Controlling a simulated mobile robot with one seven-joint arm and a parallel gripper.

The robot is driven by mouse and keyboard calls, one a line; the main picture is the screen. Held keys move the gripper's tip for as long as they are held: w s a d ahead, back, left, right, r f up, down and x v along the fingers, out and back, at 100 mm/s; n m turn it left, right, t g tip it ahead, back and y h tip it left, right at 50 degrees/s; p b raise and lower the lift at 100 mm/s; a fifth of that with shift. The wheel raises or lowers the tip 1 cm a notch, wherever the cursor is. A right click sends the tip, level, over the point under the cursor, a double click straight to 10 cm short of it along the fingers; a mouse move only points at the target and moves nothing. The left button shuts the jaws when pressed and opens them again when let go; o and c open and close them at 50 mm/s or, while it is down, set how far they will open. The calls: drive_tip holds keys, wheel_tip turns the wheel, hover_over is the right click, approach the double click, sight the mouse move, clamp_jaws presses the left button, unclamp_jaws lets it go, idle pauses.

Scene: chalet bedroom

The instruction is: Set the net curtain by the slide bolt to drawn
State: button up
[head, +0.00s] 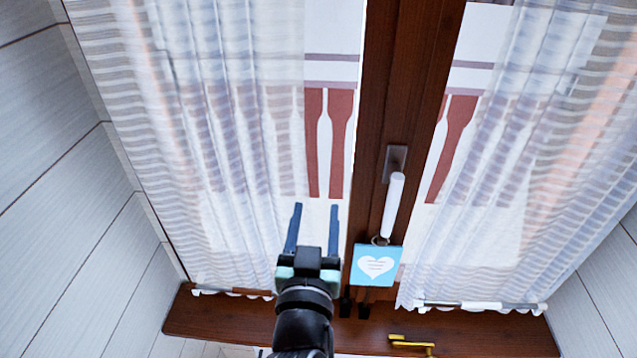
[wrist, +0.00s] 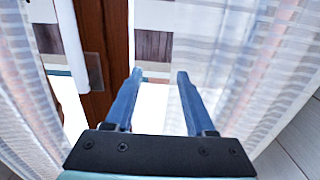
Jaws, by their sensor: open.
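Two sheer striped net curtains hang at the window. The left net curtain (head: 190,130) is spread over most of its pane, leaving a bare strip beside the dark wooden post. The right net curtain (head: 530,150) leaves a narrower bare strip. A small brass-coloured fitting (head: 411,345) on the bottom wood, right of centre, looks like the slide bolt. My gripper (head: 315,206) is open and empty, its blue fingers before the bare strip near the left curtain's inner edge. In the wrist view my gripper (wrist: 160,75) has that curtain (wrist: 255,60) just beyond its right finger; contact is unclear.
A white window handle (head: 393,205) sticks out from the wooden post (head: 405,80). A light-blue tag with a heart (head: 376,266) hangs below it. Pale panelled walls (head: 60,180) close in on the left and right.

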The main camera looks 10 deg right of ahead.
sight(319, 186)
drive_tip(key=shift+p+x, duration=0.65)
drive_tip(key=shift+x, duration=2.4)
clamp_jaws()
